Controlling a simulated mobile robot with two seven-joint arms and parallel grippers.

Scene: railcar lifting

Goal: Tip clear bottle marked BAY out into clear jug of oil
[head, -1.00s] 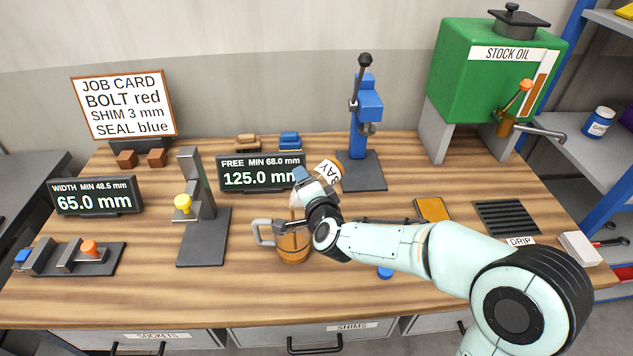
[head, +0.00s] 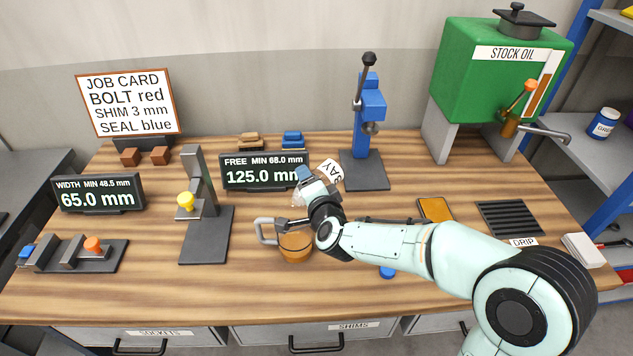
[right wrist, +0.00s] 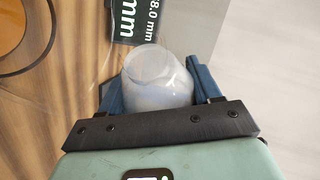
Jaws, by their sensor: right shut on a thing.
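The clear bottle marked BAY has its tilted white label (head: 330,172) showing in the head view, just behind my right gripper (head: 307,187). My right gripper is shut on the bottle, which is held tilted above the bench. In the right wrist view the whitish, see-through bottle (right wrist: 157,78) sits between the blue fingers (right wrist: 157,92). The clear jug of oil (head: 295,247), with a grey handle and amber contents, stands on the bench below and in front of the gripper. My right forearm hides part of the jug. Whether the bottle holds liquid is unclear. My left gripper is out of view.
The FREE display (head: 264,171) stands just behind the bottle. A blue press (head: 367,125) stands behind it on the right. A grey stand with a yellow knob (head: 200,195) is left of the jug.

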